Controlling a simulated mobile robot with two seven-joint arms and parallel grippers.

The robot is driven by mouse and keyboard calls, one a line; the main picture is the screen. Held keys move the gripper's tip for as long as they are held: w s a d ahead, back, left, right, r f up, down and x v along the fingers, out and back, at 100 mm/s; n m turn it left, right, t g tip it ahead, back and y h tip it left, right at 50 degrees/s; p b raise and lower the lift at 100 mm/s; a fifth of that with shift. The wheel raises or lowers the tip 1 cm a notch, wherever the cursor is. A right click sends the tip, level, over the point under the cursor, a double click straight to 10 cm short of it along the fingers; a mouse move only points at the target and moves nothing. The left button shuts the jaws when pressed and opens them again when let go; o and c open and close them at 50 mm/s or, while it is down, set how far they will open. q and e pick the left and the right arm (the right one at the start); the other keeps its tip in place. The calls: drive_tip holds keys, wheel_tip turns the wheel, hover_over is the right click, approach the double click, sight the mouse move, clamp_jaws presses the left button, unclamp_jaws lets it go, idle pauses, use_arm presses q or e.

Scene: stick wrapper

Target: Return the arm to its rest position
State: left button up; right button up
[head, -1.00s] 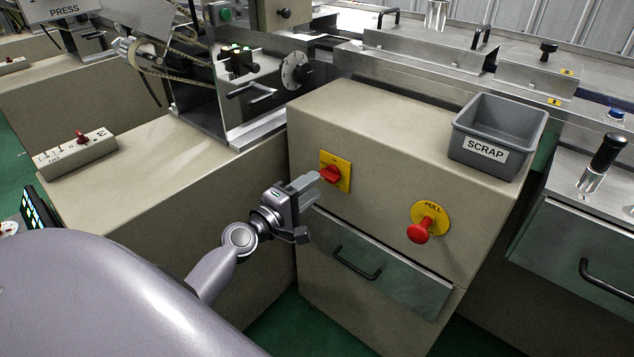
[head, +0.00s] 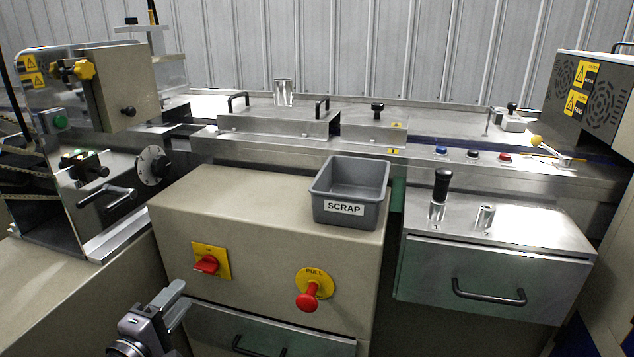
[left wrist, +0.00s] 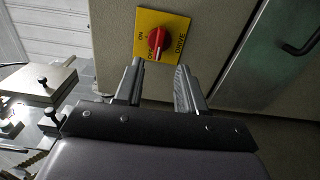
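My left gripper (head: 176,301) is at the bottom left of the head view, in front of the beige cabinet and below the red rotary switch (head: 206,265) on its yellow plate. In the left wrist view my left gripper (left wrist: 158,66) has its two fingers apart with nothing between them. The red switch (left wrist: 157,40), labelled DRIVE, shows just beyond the fingertips, apart from them. My right gripper is in neither view. Most of my left arm is out of the head view.
A red pull knob (head: 308,298) sticks out of the cabinet front. A grey SCRAP bin (head: 345,222) stands on the cabinet top (head: 225,205). Drawers with black handles are below and at right (head: 490,275). A steel machine stands at left (head: 95,215).

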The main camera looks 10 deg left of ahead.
use_arm(q)
drive_tip(key=s+d+f+m+g+h, duration=0.1)
drive_tip(key=s+d+f+m+g, duration=0.6)
drive_tip(key=s+d+f+m, duration=1)
wheel_tip(320, 180, up, 12)
drive_tip(key=s+a+m+p, duration=0.1)
drive_tip(key=m+p, duration=0.1)
drive_tip(key=p, duration=1.2)
drive_tip(key=shift+s+a+r+m+g, duration=0.2)
drive_tip(key=shift+a+m+g, duration=0.1)
drive_tip(key=shift+a, duration=0.1)
